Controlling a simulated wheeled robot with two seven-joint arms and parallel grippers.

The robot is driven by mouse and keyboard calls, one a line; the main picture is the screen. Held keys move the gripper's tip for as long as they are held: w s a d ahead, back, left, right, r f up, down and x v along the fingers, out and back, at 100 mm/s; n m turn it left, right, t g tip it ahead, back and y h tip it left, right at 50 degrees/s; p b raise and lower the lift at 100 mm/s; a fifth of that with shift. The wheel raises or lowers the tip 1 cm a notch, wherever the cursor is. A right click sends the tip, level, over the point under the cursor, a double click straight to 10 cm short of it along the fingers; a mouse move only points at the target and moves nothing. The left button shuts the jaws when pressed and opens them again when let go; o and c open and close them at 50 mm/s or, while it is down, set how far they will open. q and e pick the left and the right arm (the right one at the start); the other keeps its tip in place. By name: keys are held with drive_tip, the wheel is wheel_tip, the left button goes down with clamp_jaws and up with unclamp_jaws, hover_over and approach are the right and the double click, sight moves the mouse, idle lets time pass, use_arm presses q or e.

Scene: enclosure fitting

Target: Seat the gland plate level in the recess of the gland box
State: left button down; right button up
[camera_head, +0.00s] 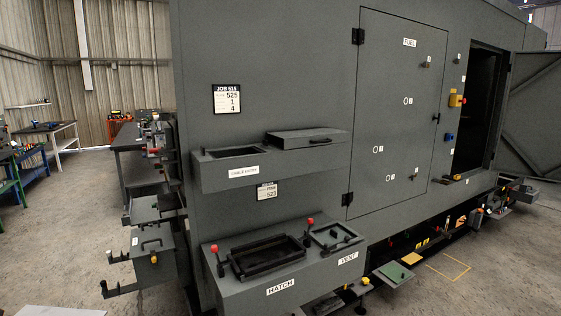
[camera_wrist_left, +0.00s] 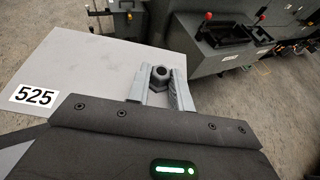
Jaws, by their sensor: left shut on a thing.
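The gland plate (camera_wrist_left: 100,60) is a flat light-grey sheet with a white "525" label, seen in the left wrist view. My left gripper (camera_wrist_left: 160,84) is shut on a dark round gland fitting (camera_wrist_left: 160,74) on the plate. In the head view, a pale flat edge (camera_head: 60,311) at the bottom left may be the same plate; my grippers do not show there. The gland box (camera_head: 222,178), marked "CABLE ENTRY", sticks out from the dark grey enclosure wall. Its rectangular recess (camera_head: 236,153) is open at the left of its top. My right gripper is not in view.
A lid with a handle (camera_head: 305,138) covers the box's right part. Below, a "HATCH" and "VENT" box (camera_head: 285,273) juts out with red knobs. More boxes with handles (camera_head: 150,245) stand at the left corner. Floor (camera_head: 60,230) at the left is clear.

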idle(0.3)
use_arm(q)
drive_tip(key=shift+d+f, duration=0.25)
drive_tip(key=shift+d, duration=0.05)
drive_tip(key=d+f+m+g+h, duration=0.2)
drive_tip(key=d+m+h, duration=0.3)
drive_tip(key=d, duration=1.2)
drive_tip(key=d+f+m+g+h, duration=0.3)
drive_tip(key=d+m+h, duration=0.3)
drive_tip(key=d, duration=1.2)
drive_tip(key=shift+s+d+f+g, duration=0.15)
drive_tip(key=shift+s+f+g, duration=0.15)
drive_tip(key=shift+s+f, duration=0.05)
